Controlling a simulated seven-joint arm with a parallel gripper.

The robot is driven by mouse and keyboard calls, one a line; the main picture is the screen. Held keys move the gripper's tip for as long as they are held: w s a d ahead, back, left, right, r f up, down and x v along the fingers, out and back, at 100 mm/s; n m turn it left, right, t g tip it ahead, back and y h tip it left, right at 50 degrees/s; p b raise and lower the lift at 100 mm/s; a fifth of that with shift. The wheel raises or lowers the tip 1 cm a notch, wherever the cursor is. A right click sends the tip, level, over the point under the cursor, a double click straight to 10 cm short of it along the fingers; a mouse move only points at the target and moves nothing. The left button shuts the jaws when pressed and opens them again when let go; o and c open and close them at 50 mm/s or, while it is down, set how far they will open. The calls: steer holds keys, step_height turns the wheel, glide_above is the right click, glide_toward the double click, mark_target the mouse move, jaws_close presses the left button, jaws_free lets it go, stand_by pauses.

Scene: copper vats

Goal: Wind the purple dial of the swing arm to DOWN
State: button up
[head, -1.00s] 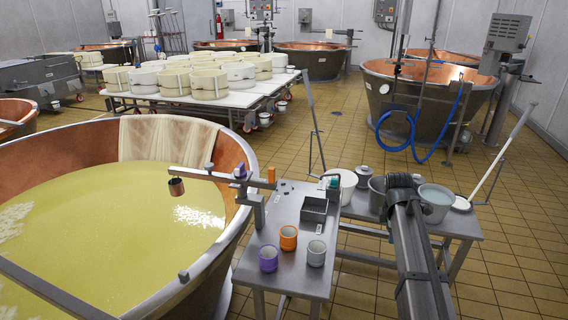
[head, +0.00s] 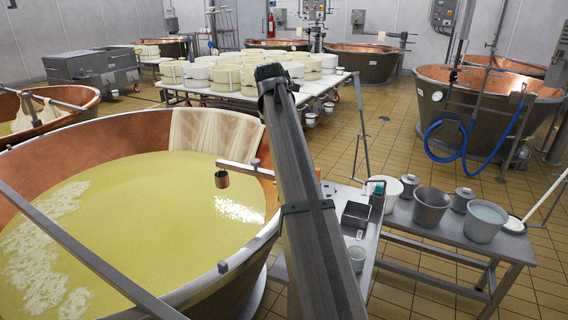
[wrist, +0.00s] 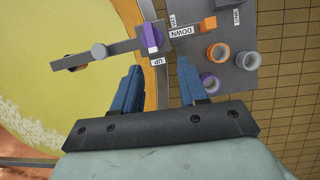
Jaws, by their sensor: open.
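The purple dial (wrist: 152,37) sits on the grey swing arm (wrist: 122,47) in the wrist view. An UP label (wrist: 157,61) lies just below it and a DOWN label (wrist: 181,31) to its right. The dial's long shape runs roughly up and down the picture; I cannot tell its exact setting. My gripper (wrist: 159,67) is open and empty, its two blue fingers apart and below the dial in the picture. In the head view the swing arm (head: 239,168) reaches over the vat with a small copper cup (head: 222,179) at its end; my arm hides the dial there.
Orange (wrist: 219,52), grey (wrist: 248,61) and purple (wrist: 210,84) cups stand on the bench, the purple one close to my right-hand finger. The vat (head: 150,122) of yellow liquid lies left. Buckets (head: 431,208) stand on the right-hand table.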

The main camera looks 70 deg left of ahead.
steer(key=shift+n, duration=0.3)
steer(key=x, duration=0.4)
steer(key=s+x, duration=0.1)
steer(key=x, duration=0.3)
steer(key=a+x, duration=0.1)
steer(key=x, duration=0.3)
steer(key=shift+s+f, duration=0.15)
steer(key=shift+f, duration=0.15)
steer(key=shift+c, duration=0.4)
jaws_close()
